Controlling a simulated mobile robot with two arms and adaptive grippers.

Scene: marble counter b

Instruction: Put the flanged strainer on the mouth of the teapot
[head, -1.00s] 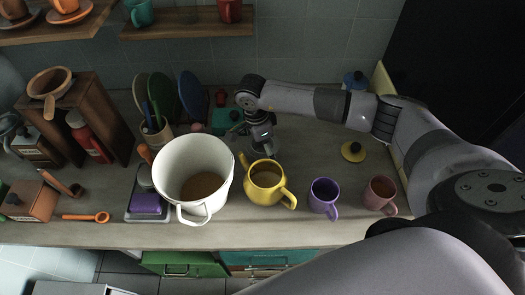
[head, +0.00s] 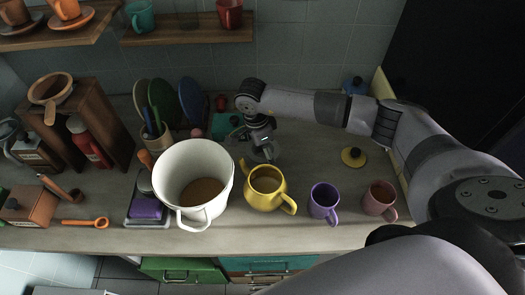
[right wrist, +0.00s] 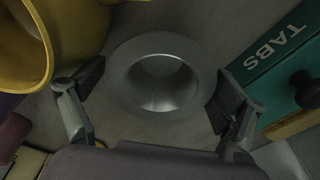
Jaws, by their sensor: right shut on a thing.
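The yellow teapot (head: 266,195) stands upright on the counter with its round mouth open upward. It also shows in the right wrist view (right wrist: 70,35) at the upper left. The flanged strainer (right wrist: 128,85) is a grey metal cup with a wide flat rim, between the fingers of my right gripper (right wrist: 160,98). My right gripper is shut on it. In the head view the strainer (head: 264,156) is just behind the teapot, apart from its mouth, partly hidden by the gripper (head: 262,146). My left gripper is not in view.
A large white pot (head: 227,190) stands left of the teapot. A purple mug (head: 323,208) and a pink mug (head: 379,204) stand to its right. A yellow lid (head: 353,157) lies behind them. A teal box (right wrist: 285,65) is close beside the right gripper.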

